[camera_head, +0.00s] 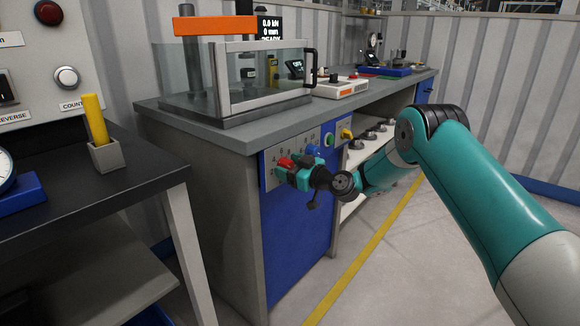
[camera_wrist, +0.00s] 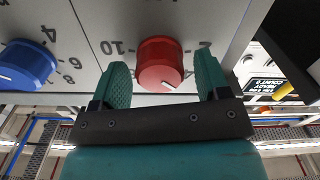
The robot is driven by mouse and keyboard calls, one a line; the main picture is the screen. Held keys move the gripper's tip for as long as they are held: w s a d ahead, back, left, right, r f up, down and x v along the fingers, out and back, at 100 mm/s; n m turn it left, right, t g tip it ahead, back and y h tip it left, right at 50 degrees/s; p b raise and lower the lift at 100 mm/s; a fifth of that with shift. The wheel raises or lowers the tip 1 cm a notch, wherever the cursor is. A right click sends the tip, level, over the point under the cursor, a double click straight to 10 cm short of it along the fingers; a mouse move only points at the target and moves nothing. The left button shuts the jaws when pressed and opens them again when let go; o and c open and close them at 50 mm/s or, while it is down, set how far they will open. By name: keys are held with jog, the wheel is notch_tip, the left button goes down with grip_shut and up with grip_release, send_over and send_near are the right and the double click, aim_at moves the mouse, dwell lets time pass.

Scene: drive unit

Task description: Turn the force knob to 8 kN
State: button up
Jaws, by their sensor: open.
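A red knob (camera_wrist: 160,62) sits on a grey panel (camera_wrist: 120,15); 10 is readable to its left and part of a 2 to its right in the wrist view. Its white mark is at its lower right edge. My gripper (camera_wrist: 163,76) is open, with one teal finger on each side of the red knob and small gaps visible. A blue knob (camera_wrist: 27,65) is at the left with 4, 6 and 8 near it. In the head view my gripper (camera_head: 291,172) is at the panel, partly covering the red knob (camera_head: 284,162). I cannot read which knob is for force.
The blue knob (camera_head: 313,151), a green button (camera_head: 329,140) and a yellow part (camera_head: 346,134) are right of the gripper. A dark table (camera_head: 90,190) is at the left.

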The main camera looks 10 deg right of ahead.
jog(key=c, duration=0.9)
jog(key=m+b, duration=0.1)
jog(key=m, duration=0.3)
jog(key=shift+w+m, duration=0.15)
jog(key=shift+m, duration=0.25)
jog(key=m, duration=0.4)
jog(key=shift+d+m, duration=0.15)
jog(key=shift+m, duration=0.15)
jog(key=m+p, duration=0.1)
jog(key=m, duration=0.4)
jog(key=shift+m, duration=0.3)
jog(key=m, duration=0.2)
jog(key=m+p, duration=0.1)
jog(key=m, duration=0.1)
jog(key=shift+w+d+f+m, duration=0.1)
jog(key=shift+f+m, duration=0.05)
jog(key=shift+m, duration=0.15)
